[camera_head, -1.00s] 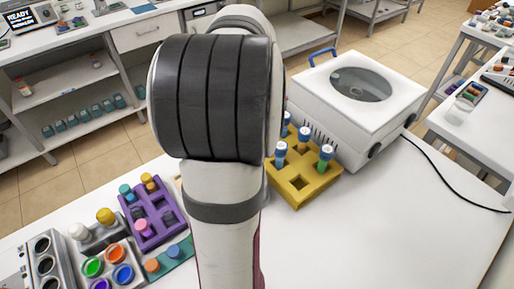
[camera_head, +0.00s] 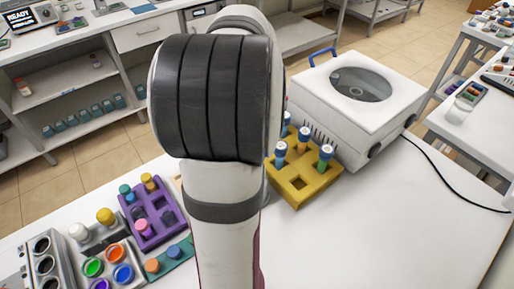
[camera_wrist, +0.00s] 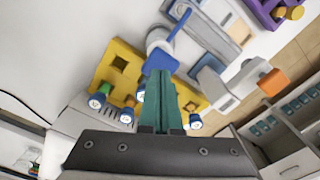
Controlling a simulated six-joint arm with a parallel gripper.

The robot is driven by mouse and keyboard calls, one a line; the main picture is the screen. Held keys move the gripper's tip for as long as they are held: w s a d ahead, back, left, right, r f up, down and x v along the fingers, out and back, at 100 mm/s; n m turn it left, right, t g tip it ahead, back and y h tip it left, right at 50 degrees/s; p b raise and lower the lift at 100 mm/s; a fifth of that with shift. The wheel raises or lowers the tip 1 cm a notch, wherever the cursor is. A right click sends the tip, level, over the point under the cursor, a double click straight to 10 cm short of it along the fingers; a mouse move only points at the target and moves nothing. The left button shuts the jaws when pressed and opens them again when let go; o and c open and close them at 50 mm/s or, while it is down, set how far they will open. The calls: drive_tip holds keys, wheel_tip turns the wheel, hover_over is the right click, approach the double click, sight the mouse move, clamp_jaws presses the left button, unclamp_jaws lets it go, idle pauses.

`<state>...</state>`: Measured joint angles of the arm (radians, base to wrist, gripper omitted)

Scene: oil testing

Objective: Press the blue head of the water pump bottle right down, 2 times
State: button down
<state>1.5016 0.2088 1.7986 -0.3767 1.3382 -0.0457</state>
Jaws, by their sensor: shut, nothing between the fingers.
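In the wrist view a pump bottle's blue head (camera_wrist: 180,24) shows as a long thin nozzle above a pale, rounded part. My gripper (camera_wrist: 160,74) has teal fingers, shut together with nothing between them. Their tips overlap the near blue part of the head in the picture; I cannot tell whether they touch it or how far down the head is. The fingers partly hide the bottle. In the head view my arm hides both the bottle and my gripper.
A yellow rack (camera_head: 307,189) with blue-capped tubes stands beside a white centrifuge (camera_head: 360,105). A purple rack (camera_head: 150,226) and colored caps are at left. A white bottle with an orange cap (camera_wrist: 273,82) is right of my fingers.

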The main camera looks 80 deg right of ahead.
drive_tip(key=shift+f, duration=2)
drive_tip(key=shift+r, duration=2.1)
drive_tip(key=shift+f, duration=0.15)
drive_tip(key=shift+f, duration=1.9)
drive_tip(key=shift+r, duration=2)
